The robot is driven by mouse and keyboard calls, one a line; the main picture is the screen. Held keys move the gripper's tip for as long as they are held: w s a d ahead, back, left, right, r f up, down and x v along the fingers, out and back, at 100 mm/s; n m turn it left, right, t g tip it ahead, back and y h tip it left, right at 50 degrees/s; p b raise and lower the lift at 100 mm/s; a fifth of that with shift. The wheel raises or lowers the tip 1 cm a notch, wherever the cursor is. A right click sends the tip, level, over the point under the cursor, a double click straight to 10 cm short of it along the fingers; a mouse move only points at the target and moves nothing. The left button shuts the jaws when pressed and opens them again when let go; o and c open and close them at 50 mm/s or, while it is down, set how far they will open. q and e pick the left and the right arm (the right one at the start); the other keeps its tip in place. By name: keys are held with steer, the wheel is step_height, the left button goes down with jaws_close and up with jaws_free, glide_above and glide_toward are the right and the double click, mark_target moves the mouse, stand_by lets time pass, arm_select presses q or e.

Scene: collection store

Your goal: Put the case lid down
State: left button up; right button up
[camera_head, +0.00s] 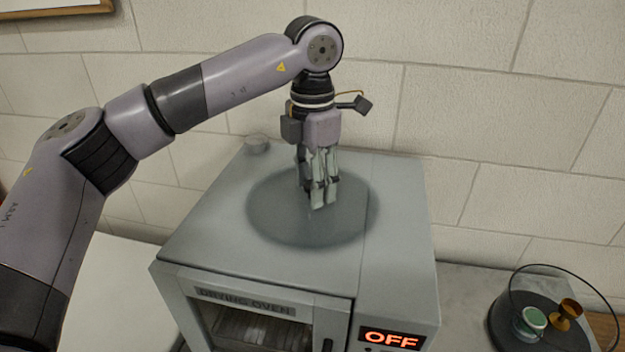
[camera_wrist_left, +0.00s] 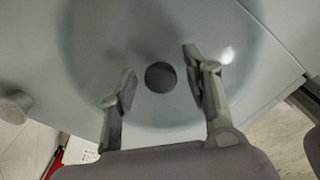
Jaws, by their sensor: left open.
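The case lid (camera_head: 275,218) shows as a round, tinted, see-through disc lying flat on top of the drying oven (camera_head: 395,215). Its edge is soft and hard to make out. In the left wrist view, a dark round knob (camera_wrist_left: 160,76) is at the middle of the lid (camera_wrist_left: 110,45). My left gripper (camera_head: 318,195) points down over the lid's middle. It is open, and its fingers (camera_wrist_left: 160,85) are on either side of the knob with gaps between. The fingers hide the knob in the head view. My right gripper is not in view.
An open round glass case (camera_head: 508,318) stands at the right on the counter, with a green and white cup (camera_head: 533,319) and a gold goblet (camera_head: 567,313) inside. A small round fitting (camera_head: 257,143) is at the oven's back left corner. A wall is close behind.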

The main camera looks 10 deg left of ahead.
arm_select(q)
steer(key=shift+r, duration=0.5)
step_height(320, 180, up, 11)
steer(key=shift+r+b, duration=0.15)
steer(key=shift+b, duration=0.3)
